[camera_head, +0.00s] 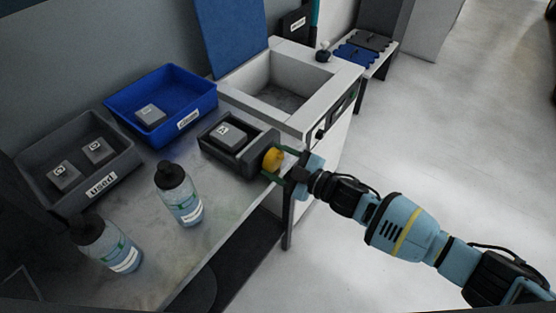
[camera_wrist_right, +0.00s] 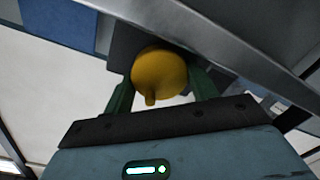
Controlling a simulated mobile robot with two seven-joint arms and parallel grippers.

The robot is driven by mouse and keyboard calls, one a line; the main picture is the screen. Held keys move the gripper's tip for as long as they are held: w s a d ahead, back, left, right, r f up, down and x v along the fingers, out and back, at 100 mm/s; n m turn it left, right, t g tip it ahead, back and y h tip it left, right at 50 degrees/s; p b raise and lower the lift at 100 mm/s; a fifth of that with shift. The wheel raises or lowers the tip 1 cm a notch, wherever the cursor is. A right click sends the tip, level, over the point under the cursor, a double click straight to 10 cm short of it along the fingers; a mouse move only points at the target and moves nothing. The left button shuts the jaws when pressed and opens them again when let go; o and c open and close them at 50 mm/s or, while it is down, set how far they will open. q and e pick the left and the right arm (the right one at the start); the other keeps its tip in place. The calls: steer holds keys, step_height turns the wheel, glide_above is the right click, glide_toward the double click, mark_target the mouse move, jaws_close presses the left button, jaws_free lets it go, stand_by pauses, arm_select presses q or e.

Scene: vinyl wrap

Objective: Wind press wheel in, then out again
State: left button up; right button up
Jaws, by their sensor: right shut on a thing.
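The press (camera_head: 207,142) is a dark grey open box on the worktop, with a grey block (camera_head: 227,135) inside it. Its yellow round wheel (camera_head: 273,159) sticks out at the end facing my right arm. My right gripper (camera_head: 279,163) is shut on the wheel, with one green finger on each side. In the right wrist view the wheel (camera_wrist_right: 160,75) sits between the fingers, with a small knob on its face. Its far side is hidden. How far the press is wound cannot be told. My left gripper is not in view.
A blue bin (camera_head: 196,104) with one block and a grey bin (camera_head: 127,164) marked "used" stand at the back left. Two bottles (camera_head: 180,195) (camera_head: 107,246) stand at the front. A sink (camera_head: 335,84) is behind the press. The floor at right is clear.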

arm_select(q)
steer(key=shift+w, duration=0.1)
arm_select(e)
steer(key=shift+n, duration=0.3)
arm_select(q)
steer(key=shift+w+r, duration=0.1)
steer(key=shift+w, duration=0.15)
arm_select(e)
steer(key=shift+f, duration=0.1)
steer(key=o, duration=1)
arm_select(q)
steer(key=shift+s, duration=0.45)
arm_select(e)
steer(key=shift+s+f, duration=0.1)
